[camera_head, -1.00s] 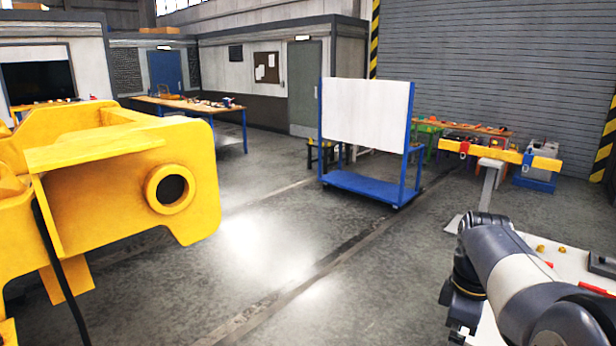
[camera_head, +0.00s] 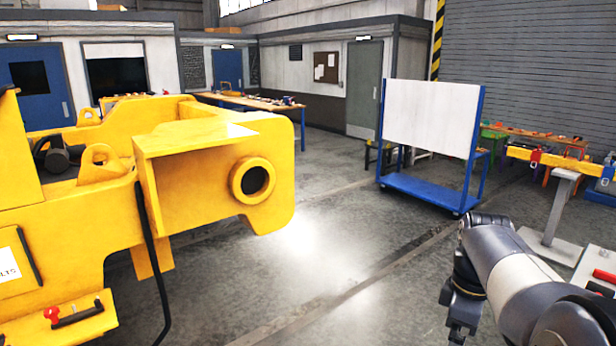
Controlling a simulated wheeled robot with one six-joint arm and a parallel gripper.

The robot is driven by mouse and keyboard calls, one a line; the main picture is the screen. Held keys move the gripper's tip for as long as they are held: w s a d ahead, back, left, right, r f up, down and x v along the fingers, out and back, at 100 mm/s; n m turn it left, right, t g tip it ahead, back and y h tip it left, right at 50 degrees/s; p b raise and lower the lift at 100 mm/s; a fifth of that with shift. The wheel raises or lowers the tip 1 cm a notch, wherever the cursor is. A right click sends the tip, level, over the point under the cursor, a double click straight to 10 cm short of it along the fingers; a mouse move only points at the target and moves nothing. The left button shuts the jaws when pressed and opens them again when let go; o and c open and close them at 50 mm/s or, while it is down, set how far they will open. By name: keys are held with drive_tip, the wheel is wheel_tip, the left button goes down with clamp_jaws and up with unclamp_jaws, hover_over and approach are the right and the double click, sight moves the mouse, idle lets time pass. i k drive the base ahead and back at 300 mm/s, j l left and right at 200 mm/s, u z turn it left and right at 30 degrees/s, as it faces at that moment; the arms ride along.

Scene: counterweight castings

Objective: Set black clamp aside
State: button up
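My arm reaches in from the lower right. My dark gripper (camera_head: 459,332) points down near the bottom edge, over the floor; its fingertips are too small and dark to show whether it is open or shut. I cannot make out a black clamp for certain. A black bar-shaped thing (camera_head: 80,315) lies on a yellow ledge at the lower left, beside a red knob-like part (camera_head: 52,314). A red clamp (camera_head: 535,158) and a blue clamp (camera_head: 607,173) sit on a yellow beam (camera_head: 570,164) at the right.
A large yellow machine casting (camera_head: 205,205) fills the left, with a black cable (camera_head: 154,262) hanging down it. A blue cart with a white panel (camera_head: 430,122) stands in the middle distance. A grey stand (camera_head: 560,205) holds the beam. The floor (camera_head: 330,250) between is clear.

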sight(99, 307)
drive_tip(key=j+u, duration=0.6)
drive_tip(key=u, duration=0.15)
drive_tip(key=i+j+u, duration=0.1)
drive_tip(key=u, duration=0.2)
